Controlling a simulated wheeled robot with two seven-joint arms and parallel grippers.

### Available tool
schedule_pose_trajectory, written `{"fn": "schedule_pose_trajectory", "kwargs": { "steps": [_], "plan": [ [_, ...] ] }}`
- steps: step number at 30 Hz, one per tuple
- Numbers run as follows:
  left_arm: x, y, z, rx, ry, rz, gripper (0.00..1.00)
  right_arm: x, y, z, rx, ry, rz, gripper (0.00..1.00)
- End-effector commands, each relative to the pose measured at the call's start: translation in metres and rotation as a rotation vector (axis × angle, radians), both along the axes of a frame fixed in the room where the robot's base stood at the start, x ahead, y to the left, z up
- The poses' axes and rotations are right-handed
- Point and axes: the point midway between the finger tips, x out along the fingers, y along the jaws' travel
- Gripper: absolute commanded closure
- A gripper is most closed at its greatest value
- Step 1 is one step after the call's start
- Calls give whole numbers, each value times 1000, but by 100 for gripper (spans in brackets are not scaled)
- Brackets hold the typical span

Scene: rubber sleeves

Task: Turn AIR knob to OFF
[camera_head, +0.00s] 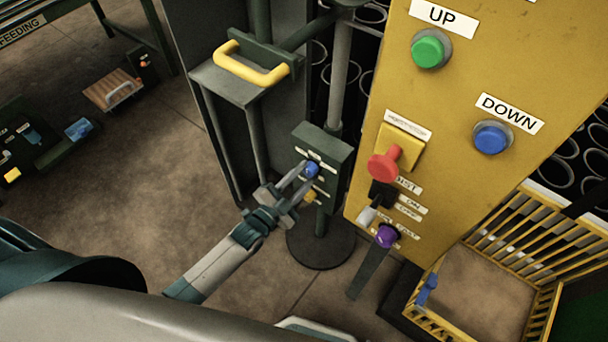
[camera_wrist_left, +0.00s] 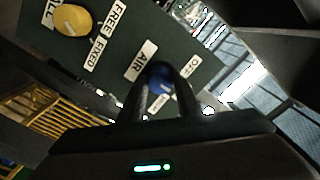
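The AIR knob (camera_head: 312,170) is blue and sits on the face of a small dark green control box (camera_head: 326,147) on a post. It also shows in the left wrist view (camera_wrist_left: 160,80), beside the AIR label (camera_wrist_left: 141,60). An OFF label (camera_wrist_left: 186,67) is at its upper right, and another label below it is partly hidden. My left gripper (camera_head: 306,179) reaches the box from the lower left. Its fingers are on both sides of the knob and look closed on it. The knob's exact pointing is hidden between the fingers. My right gripper is not in view.
A yellow knob (camera_wrist_left: 72,18) with FREE and FIXED labels is on the same box. A yellow panel (camera_head: 465,80) with UP and DOWN buttons and a red knob (camera_head: 383,167) stands close right. A yellow handle (camera_head: 250,66) is above left. Open floor lies left.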

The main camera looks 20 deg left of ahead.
Motion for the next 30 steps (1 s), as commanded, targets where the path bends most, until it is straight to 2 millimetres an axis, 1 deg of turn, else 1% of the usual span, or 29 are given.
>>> {"fn": "schedule_pose_trajectory", "kwargs": {
  "steps": [1,2,3,10,16,23,30],
  "plan": [
    [0,0,0,0,1,-1,83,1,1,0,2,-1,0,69],
    [0,0,0,0,1,-1,91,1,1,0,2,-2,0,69],
    [0,0,0,0,1,-1,91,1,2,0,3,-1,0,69],
    [0,0,0,-8,4,-1,91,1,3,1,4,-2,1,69],
    [0,0,0,-57,21,-1,91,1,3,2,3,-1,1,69],
    [0,0,0,-179,66,-1,91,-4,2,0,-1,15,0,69],
    [0,-1,0,-364,134,-2,91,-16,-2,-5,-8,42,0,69]
  ]
}}
